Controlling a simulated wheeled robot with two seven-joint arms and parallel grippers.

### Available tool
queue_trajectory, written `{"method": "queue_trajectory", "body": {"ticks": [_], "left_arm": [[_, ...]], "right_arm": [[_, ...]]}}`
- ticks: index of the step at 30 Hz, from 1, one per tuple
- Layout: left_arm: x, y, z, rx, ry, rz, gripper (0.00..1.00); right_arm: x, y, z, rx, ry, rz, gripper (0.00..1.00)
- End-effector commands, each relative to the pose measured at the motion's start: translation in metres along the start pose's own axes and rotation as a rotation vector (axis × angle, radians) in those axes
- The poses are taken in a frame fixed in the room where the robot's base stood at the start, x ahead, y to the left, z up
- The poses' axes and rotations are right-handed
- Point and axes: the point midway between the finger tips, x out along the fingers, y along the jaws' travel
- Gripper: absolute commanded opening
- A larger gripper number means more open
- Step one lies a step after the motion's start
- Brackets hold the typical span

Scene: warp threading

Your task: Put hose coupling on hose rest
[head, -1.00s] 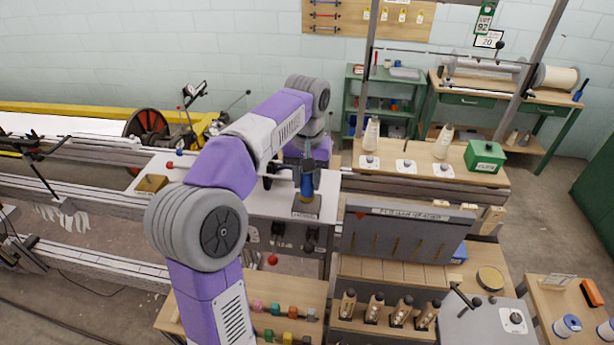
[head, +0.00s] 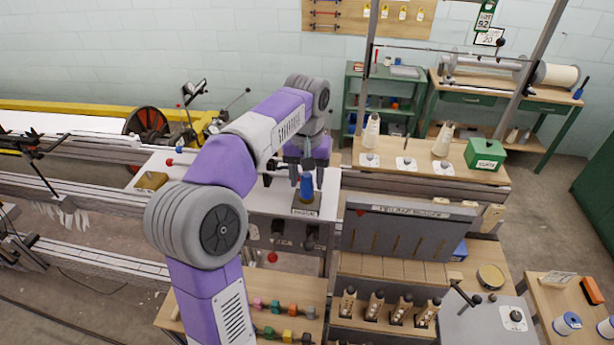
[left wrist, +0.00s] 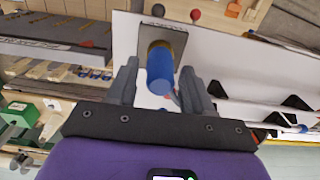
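The blue hose coupling (head: 306,189) stands upright on the hose rest (head: 305,209), a small dark labelled block on the white bench top. In the left wrist view the coupling (left wrist: 160,72) shows its blue body and a brass-coloured end against the grey plate of the rest (left wrist: 161,32). My left gripper (head: 304,167) is above the coupling, its fingers spread. In the left wrist view the fingers stand on either side of the coupling with gaps, so it is open and empty. My right gripper is not in view.
A grey slotted panel (head: 408,232) stands to the right. Several cones and a green box (head: 485,154) are on the table behind.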

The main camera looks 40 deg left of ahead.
Motion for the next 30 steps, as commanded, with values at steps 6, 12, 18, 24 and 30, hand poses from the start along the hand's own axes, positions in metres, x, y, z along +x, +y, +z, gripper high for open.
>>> {"method": "queue_trajectory", "body": {"ticks": [6,12,18,24,30], "left_arm": [[0.0,0.0,0.0,0.0,0.0,0.0,0.65],[-0.004,0.0,0.0,0.0,-0.001,0.0,0.65],[-0.033,0.001,-0.001,0.0,0.002,0.0,0.65],[-0.064,0.0,-0.001,0.0,0.001,0.0,0.65],[-0.075,0.0,0.0,0.001,0.0,0.0,0.65]], "right_arm": [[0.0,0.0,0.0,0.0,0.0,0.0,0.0],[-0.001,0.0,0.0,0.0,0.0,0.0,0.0],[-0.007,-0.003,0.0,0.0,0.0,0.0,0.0],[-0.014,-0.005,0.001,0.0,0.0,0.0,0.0],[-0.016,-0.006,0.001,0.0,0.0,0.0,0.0]]}}
